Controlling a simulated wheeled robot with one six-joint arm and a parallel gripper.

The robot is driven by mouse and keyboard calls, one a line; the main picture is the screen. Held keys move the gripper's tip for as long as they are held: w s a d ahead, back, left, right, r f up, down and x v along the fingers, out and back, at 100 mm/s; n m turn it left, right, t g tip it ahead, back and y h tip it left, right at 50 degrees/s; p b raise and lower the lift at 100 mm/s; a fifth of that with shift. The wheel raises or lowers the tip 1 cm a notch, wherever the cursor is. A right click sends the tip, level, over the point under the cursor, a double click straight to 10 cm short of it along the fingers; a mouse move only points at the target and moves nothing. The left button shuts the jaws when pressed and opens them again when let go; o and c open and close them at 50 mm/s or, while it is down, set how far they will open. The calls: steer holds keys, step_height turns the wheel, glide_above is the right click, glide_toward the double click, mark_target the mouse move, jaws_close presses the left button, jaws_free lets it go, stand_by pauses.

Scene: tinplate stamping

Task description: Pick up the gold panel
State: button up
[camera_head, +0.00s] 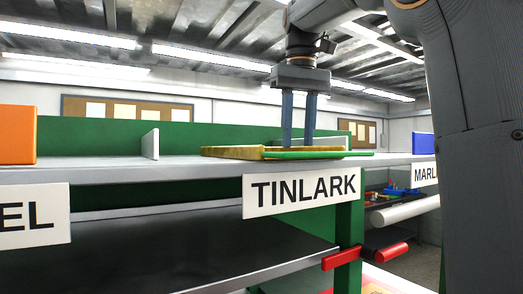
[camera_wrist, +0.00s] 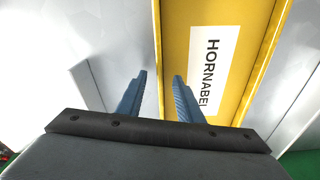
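The gold panel (camera_head: 228,152) lies flat on the grey shelf in the head view, behind a thin green piece. In the wrist view the gold panel (camera_wrist: 174,55) has raised edges and a white label reading HORNABEL. My gripper (camera_head: 297,142) points down at the panel from above. In the wrist view my gripper (camera_wrist: 160,73) has its two blue fingers apart, one on each side of the panel's left edge as seen there. A gap shows between the fingers, and I cannot tell whether either touches the panel. The fingertips are partly hidden in the head view.
The shelf (camera_head: 110,170) carries a TINLARK sign (camera_head: 300,191) on its front. An upright white divider (camera_head: 150,144) and an orange block (camera_head: 17,135) stand to the left. A blue block (camera_head: 423,146) is at the right.

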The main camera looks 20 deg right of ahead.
steer(key=shift+f, duration=0.6)
steer(key=shift+c, duration=0.4)
jaws_close()
steer(key=shift+r, duration=0.1)
steer(key=shift+w+r+b, duration=0.15)
steer(key=shift+r+b, duration=0.4)
steer(key=shift+r, duration=0.95)
steer(key=s+d+b, duration=0.1)
steer(key=s, duration=0.4)
steer(key=s+d+b, duration=0.1)
steer(key=s+b, duration=0.1)
steer(key=s, duration=0.4)
steer(key=s+d+b, duration=0.1)
steer(key=s, duration=0.4)
steer(key=shift+s+d+r+b, duration=0.15)
steer(key=shift+s+r+b, duration=0.05)
steer(key=shift+s+b, duration=0.2)
steer(key=shift+s+d, duration=0.1)
steer(key=shift+s, duration=0.55)
